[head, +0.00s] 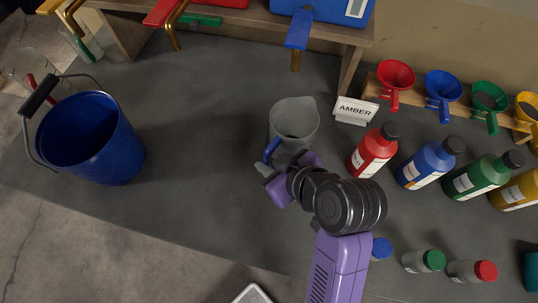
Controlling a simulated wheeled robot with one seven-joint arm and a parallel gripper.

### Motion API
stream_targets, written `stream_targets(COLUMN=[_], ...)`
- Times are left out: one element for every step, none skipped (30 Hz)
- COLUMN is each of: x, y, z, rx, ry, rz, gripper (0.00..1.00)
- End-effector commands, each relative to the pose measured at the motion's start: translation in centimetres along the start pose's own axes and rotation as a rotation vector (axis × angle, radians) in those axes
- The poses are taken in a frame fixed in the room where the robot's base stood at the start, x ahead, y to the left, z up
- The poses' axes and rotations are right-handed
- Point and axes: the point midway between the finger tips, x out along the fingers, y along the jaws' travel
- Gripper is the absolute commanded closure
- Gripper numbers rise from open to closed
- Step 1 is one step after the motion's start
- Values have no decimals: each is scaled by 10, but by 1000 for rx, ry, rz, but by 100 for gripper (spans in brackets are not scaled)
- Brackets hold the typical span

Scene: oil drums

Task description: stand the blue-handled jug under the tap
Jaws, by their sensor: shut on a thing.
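The blue-handled jug (293,117) is a grey, translucent, open-topped vessel near the middle of the head view. Its blue handle (271,150) points toward me. My gripper (283,170) has purple fingers and is shut on the jug at its handle side; the fingers partly hide the handle. The jug looks about upright; I cannot tell whether its base touches the bench. A blue tap (297,36) hangs from the front of a blue drum (343,8), above and behind the jug. A red tap (166,18) and a yellow tap (62,12) are further left.
A blue bucket (92,140) stands at left. An AMBER sign (355,110) is right of the jug. Coloured bottles (373,150) and funnels (396,78) line the right. Small capped jars (423,261) are near the front. The grey bench (205,120) is clear left of the jug.

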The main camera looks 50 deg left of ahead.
Motion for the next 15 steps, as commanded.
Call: stream_targets(x=[4, 6, 8, 9, 11, 12, 14, 15, 17, 19, 20, 23, 24, 26, 28], y=[3, 5, 7, 8, 10, 12, 14, 16, 18, 20, 21, 24, 25, 26, 29], z=[-2, -4, -6, -7, -9, -11, -13, -14, -16, -18, -19, -21, -22, -24, -26], rx=[-2, -2, -2, -2, -1, -1, -1, 0, 0, -1, -1, -1, -1, -1, -1], ry=[1, 1, 1, 1, 1, 1, 1, 1, 1, 1, 1, 1, 1, 2, 1], rz=[0, 1, 1, 1, 0, 1, 1, 0, 0, 1, 1, 1, 1, 1, 1], gripper=[100, 100, 100, 100, 100, 100, 100, 100, 100, 100, 100, 100, 100, 100, 100])
